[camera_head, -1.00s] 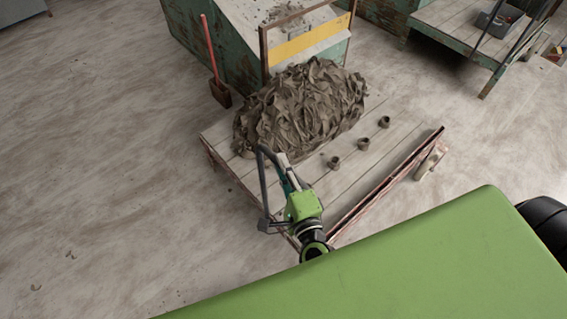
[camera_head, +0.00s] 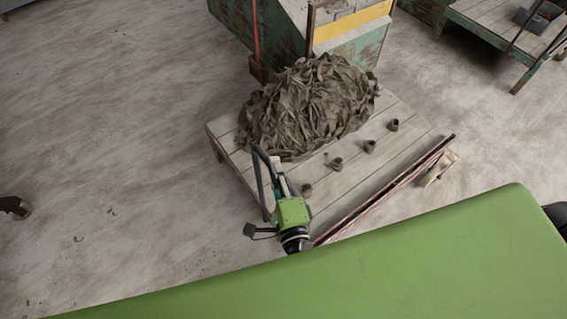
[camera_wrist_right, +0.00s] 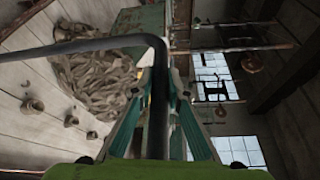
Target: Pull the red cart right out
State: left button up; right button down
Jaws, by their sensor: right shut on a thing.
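The red cart (camera_head: 400,160) is a low flat trolley with a pale plank deck and worn red edges. A big heap of grey-brown clay trimmings (camera_head: 310,105) lies on its far side, also in the right wrist view (camera_wrist_right: 95,85). Its dark bent handle (camera_head: 261,178) rises at the near left of the deck. My right gripper (camera_head: 275,168) is shut on this handle. In the wrist view the handle bar (camera_wrist_right: 85,47) runs between the teal fingers, partly hiding the grip. My left gripper is not in view.
Several small clay cups (camera_head: 369,146) stand on the deck. A green machine (camera_head: 280,30) with a yellow stripe stands behind the heap, a red-handled shovel (camera_head: 255,40) beside it. A green platform (camera_head: 490,35) is at top right. The left floor is mostly clear; a dark object (camera_head: 14,206) shows at its edge.

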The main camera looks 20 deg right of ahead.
jog(key=shift+s+a+f, duration=0.15)
jog(key=shift+s+a, duration=0.05)
jog(key=shift+a, duration=0.25)
jog(key=c, duration=2)
grip_release()
jog(key=shift+o, duration=0.2)
jog(key=s+r, duration=0.1)
jog(key=s, duration=1.1)
jog(key=shift+a, duration=0.3)
jog(key=shift+w, duration=0.1)
